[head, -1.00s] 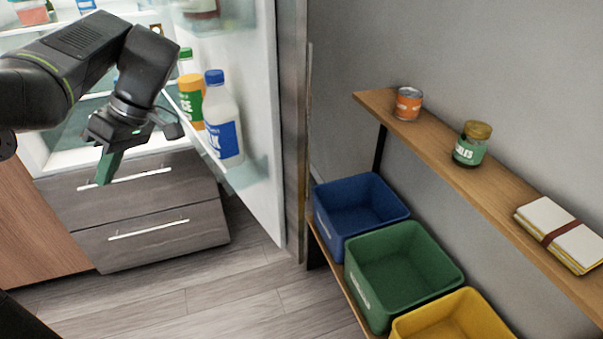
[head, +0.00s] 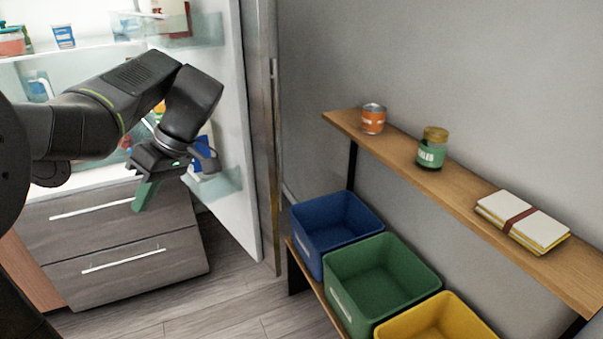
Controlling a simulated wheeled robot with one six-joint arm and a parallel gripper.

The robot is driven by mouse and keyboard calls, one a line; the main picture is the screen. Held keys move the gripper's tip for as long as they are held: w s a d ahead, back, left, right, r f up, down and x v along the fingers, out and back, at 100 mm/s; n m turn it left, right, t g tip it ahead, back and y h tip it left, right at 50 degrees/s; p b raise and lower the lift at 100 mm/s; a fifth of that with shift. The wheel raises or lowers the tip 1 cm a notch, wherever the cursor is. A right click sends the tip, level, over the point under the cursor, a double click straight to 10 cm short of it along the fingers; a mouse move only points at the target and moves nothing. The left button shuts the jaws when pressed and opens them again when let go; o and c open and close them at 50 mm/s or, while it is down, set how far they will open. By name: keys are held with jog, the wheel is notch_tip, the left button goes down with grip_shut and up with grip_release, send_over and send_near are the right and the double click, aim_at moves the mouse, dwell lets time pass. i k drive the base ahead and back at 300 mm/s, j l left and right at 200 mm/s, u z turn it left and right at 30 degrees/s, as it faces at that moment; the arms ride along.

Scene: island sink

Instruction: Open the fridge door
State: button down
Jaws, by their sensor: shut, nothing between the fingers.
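The fridge door (head: 232,130) stands wide open, swung out to the right, with its white inner side and clear door shelves facing left. Its outer edge with a long vertical handle (head: 275,150) is near the grey wall. The fridge interior is lit, and its shelf (head: 95,50) holds a few items. My gripper (head: 146,195) is shut and empty, its green fingers pointing down in front of the fridge drawers. It is left of the door and apart from the handle. My arm hides part of the interior and most of the bottles on the door shelf.
Two grey drawers (head: 120,225) with bar handles lie below the fridge. At right, a wooden shelf (head: 455,195) holds a can (head: 373,119), a jar (head: 432,149) and tied books (head: 522,222). Blue (head: 335,230), green (head: 380,285) and yellow (head: 440,320) bins stand below. Floor (head: 220,300) before the drawers is clear.

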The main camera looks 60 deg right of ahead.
aim_at(230, 43)
jog(key=k+l+z, duration=0.2)
jog(key=k, duration=0.2)
jog(key=i+l+z, duration=0.15)
jog(key=l+z, duration=0.2)
jog(key=i+l+z, duration=0.3)
jog(key=k+l, duration=0.05)
jog(key=k, duration=0.05)
